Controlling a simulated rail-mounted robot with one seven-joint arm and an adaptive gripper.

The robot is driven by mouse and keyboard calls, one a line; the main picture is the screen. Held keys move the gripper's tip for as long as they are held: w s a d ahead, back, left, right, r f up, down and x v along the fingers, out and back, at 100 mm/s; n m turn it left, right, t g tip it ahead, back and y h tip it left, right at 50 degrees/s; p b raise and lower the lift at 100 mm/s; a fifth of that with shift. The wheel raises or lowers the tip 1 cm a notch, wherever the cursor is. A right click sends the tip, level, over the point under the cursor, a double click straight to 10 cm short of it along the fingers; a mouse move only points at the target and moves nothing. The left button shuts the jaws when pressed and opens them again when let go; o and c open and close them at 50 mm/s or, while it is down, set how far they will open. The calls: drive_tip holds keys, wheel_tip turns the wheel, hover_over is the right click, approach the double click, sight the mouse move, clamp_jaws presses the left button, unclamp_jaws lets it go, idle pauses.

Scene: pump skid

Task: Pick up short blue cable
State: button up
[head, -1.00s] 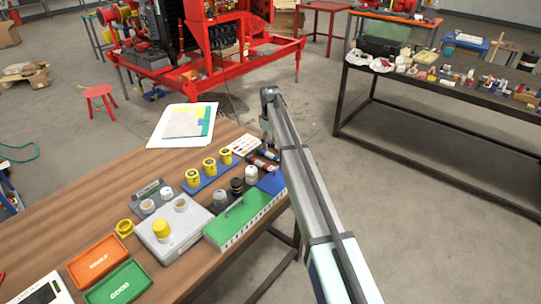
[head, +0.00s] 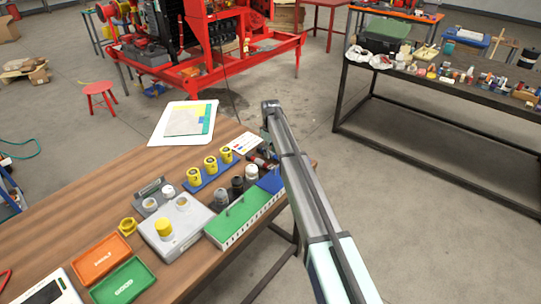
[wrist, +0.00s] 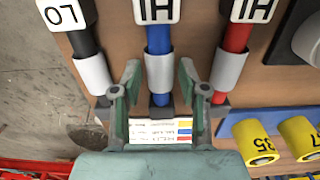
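A blue cable (wrist: 158,40) with a white tag reading HI and a silver sleeve lies at the middle of the wrist view. My gripper (wrist: 160,88) is open, with one finger on each side of this cable's lower end. A gap shows between the cable and each finger. A red cable (wrist: 235,38) with an HI tag lies to the right, and a dark cable (wrist: 84,42) with an LO tag to the left. In the head view my arm hides the blue cable and most of the gripper.
A printed card with colour patches (wrist: 160,132) lies below the fingers. Yellow cylinders (wrist: 255,140) stand to the right in the wrist view. In the head view a green-topped box (head: 240,218) and dark and white bottles (head: 237,187) stand close to my arm. The table edge is near.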

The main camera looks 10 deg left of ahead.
drive_tip(key=c, duration=0.4)
drive_tip(key=shift+r, duration=0.1)
